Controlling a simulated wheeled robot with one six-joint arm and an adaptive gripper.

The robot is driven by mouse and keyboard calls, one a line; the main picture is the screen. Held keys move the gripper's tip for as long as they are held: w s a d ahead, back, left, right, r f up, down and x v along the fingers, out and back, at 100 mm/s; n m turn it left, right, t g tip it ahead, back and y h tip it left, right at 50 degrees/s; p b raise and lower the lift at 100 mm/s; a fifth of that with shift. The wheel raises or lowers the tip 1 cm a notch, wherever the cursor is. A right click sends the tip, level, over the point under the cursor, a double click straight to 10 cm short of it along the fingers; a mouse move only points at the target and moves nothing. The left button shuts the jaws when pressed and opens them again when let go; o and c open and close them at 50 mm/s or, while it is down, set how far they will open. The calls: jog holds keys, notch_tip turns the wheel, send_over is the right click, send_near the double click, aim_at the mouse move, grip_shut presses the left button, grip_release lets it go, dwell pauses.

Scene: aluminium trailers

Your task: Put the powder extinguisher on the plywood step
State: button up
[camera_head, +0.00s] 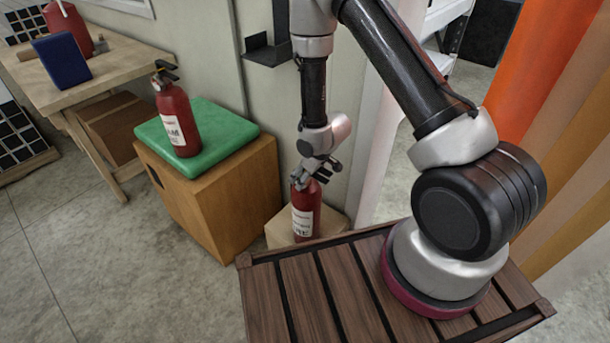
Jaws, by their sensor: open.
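A red extinguisher (304,210) with a white label stands upright at a low, pale wooden step (280,231). It appears to rest on the step, but its foot is close to the deck edge in front and hard to see. Its label is too small to read surely. My gripper (314,180) is open, right at this extinguisher's top, with the fingers covering its head; I cannot tell whether they touch it. A second red extinguisher (177,117) with a black handle stands upright on a green cushion (224,132); its label seems to end in "AM".
The cushion lies on a wooden cabinet (240,190) left of the step. A workbench (100,82) at the back left holds a blue item (62,60) and a red container (68,28). A dark wall bracket (268,50) is behind my arm. Floor at left is clear.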

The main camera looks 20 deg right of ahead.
jog(key=v, duration=1.2)
jog(key=shift+w+r, duration=0.15)
jog(key=shift+r, duration=0.1)
jog(key=s+d+r+m+h, duration=0.1)
jog(key=d+r, duration=0.3)
jog(key=r, duration=0.3)
jog(key=s+d+r+m+t+h, duration=0.1)
jog(key=s+d+r+m, duration=0.15)
jog(key=r, duration=0.45)
jog(key=s+d+r+h, duration=0.1)
jog(key=d+r, duration=0.4)
jog(key=r, duration=0.2)
jog(key=s+d+r+m, duration=0.1)
jog(key=s+r+m, duration=0.1)
jog(key=s+r, duration=0.4)
jog(key=s+d+r+m, duration=0.1)
jog(key=s+r, duration=0.5)
jog(key=s, duration=0.6)
jog(key=shift+s+d+m+g, duration=0.3)
jog(key=shift+s+d+m, duration=0.05)
jog(key=shift+s+d, duration=0.05)
